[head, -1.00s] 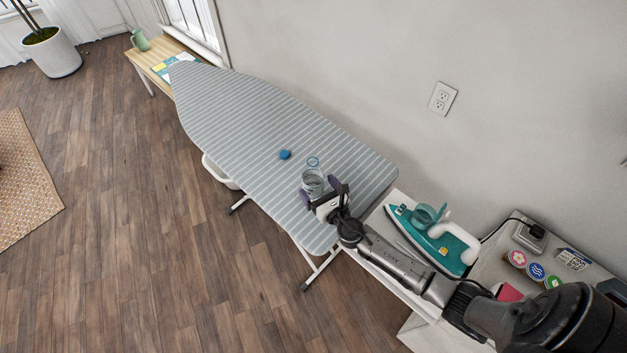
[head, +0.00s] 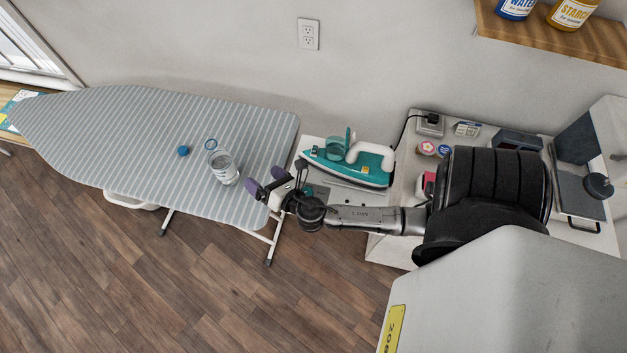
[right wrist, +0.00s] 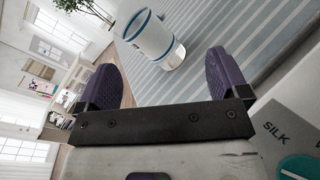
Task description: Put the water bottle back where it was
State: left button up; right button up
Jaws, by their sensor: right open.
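A clear container with a blue ring at its mouth (head: 222,167) stands open on the striped ironing board (head: 130,135). A loose blue cap (head: 183,151) lies to its left. In the right wrist view, the container (right wrist: 150,37) is beyond the fingers. A blue-and-white bottle labelled WATER (head: 516,7) is on the wooden shelf at top right, cut off by the frame. My right gripper (head: 265,181) is open and empty, right of the container at the board's right end. Its purple fingers show wide apart in the right wrist view (right wrist: 172,80). My left gripper is not in view.
A STARCH bottle (head: 572,12) stands beside the WATER bottle on the shelf (head: 560,36). A teal iron (head: 350,163) rests right of the board, behind my right forearm. A cabinet top (head: 400,190) with small items is farther right. The board's left part is clear.

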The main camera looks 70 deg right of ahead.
jog(key=s+m+g, duration=0.1)
jog(key=m, duration=0.2)
jog(key=s+m+g, duration=0.2)
jog(key=m, duration=0.2)
jog(key=s+f+m+g+h, duration=0.1)
jog(key=s+m, duration=0.1)
jog(key=m, duration=0.1)
jog(key=shift+s+a+m+g, duration=0.25)
jog(key=shift+a+m+g, duration=0.05)
jog(key=shift+m, duration=0.1)
jog(key=s+a+m+g+y, duration=0.7)
jog(key=s+a+m, duration=0.4)
jog(key=s+m, duration=0.2)
jog(key=shift+s+f+g, duration=0.35)
jog(key=shift+g, duration=0.05)
